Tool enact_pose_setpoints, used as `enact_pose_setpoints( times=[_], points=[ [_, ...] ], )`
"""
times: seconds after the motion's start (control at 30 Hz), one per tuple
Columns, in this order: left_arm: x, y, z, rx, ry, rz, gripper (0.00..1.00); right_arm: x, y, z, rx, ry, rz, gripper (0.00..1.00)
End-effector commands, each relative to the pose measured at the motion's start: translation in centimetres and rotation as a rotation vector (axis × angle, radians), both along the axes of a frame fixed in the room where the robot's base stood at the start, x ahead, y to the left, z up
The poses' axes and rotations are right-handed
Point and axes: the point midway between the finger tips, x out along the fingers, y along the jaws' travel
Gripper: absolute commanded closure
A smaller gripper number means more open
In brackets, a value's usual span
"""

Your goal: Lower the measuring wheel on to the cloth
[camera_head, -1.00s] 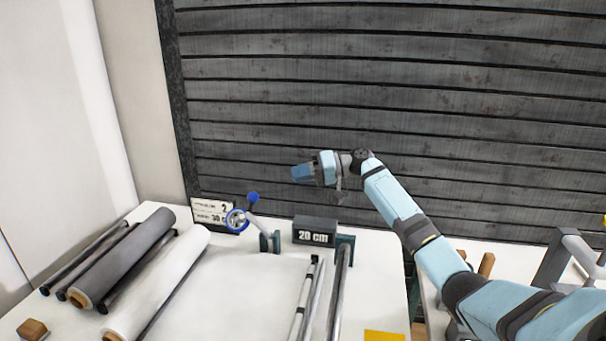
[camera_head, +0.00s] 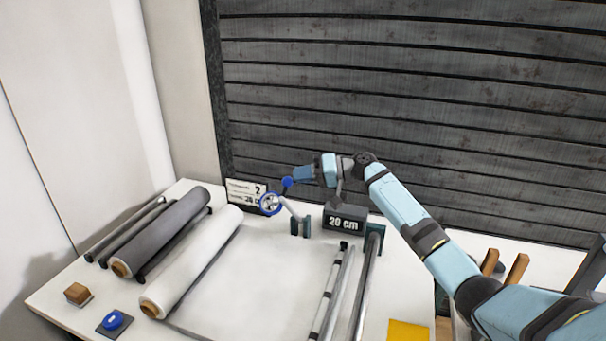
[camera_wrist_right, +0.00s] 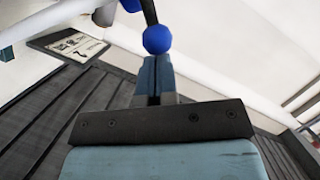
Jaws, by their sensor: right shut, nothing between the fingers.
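The measuring wheel (camera_head: 270,204) is a blue-rimmed wheel on a pale arm by a green stand (camera_head: 300,226), at the back of the table. A blue ball knob (camera_head: 287,182) stands up from it on a dark stem. In the wrist view the knob (camera_wrist_right: 157,40) is just beyond my right fingertips. My right gripper (camera_head: 296,174) is shut and empty, at the knob; I cannot tell whether they touch. The pale cloth (camera_head: 265,275) lies flat in front of the wheel, beside the white roll (camera_head: 195,260). My left gripper is out of view.
A black "20 cm" block (camera_head: 343,219) stands right of the wheel, and a sign card (camera_head: 246,195) stands behind it. A grey roll (camera_head: 165,230) lies at left. Long bars (camera_head: 368,285) lie right of the cloth. A dark slatted wall (camera_head: 420,100) closes the back.

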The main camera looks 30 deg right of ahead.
Motion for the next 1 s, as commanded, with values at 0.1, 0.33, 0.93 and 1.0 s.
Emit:
enact_pose_setpoints(
  times=[0.1,0.33,0.93,1.0],
  points=[
    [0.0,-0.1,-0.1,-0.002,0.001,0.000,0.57,-0.2,0.2,-0.1,-0.007,-0.006,0.000,1.00],
    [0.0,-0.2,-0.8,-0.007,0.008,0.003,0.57,-1.4,1.5,-1.1,-0.066,-0.058,0.002,1.00],
    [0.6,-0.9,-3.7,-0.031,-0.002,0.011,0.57,-7.1,7.9,-8.4,-0.421,-0.375,0.003,1.00],
    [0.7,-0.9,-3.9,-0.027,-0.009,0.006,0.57,-7.5,8.4,-9.2,-0.457,-0.407,0.003,1.00]
  ],
)
